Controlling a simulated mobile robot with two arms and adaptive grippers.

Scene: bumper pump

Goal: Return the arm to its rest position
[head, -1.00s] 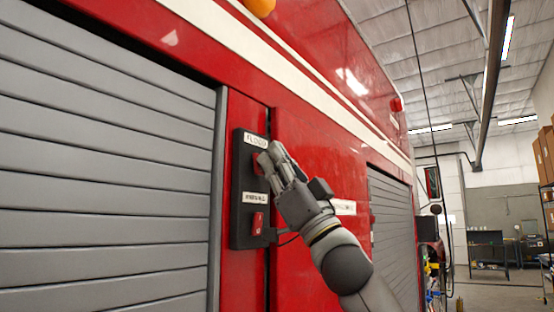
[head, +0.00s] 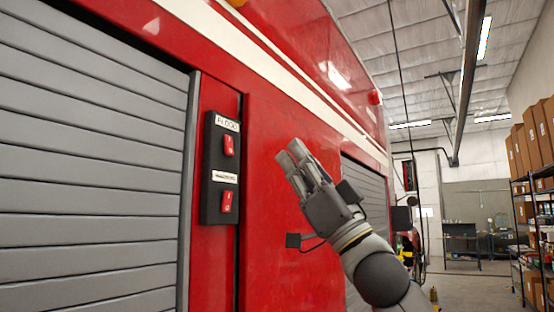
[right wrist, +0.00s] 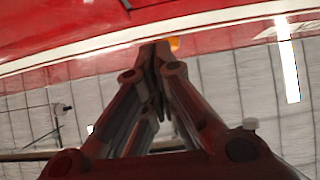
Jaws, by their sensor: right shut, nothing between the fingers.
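My right gripper (head: 290,155) is in front of the red truck side, to the right of the black switch panel (head: 212,170) and apart from it. Its fingers are shut with nothing between them; they also show meeting at the tips in the right wrist view (right wrist: 155,48). The panel carries an upper red switch (head: 228,146) and a lower red switch (head: 227,202), each under a white label. Both switches are uncovered in the head view. My left gripper is not in view.
The red truck (head: 270,110) fills the left and middle, with a grey roller shutter (head: 80,170) left of the panel and a smaller one (head: 365,190) further right. Shelves with boxes (head: 535,140) stand at the far right. Open floor (head: 470,290) lies between.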

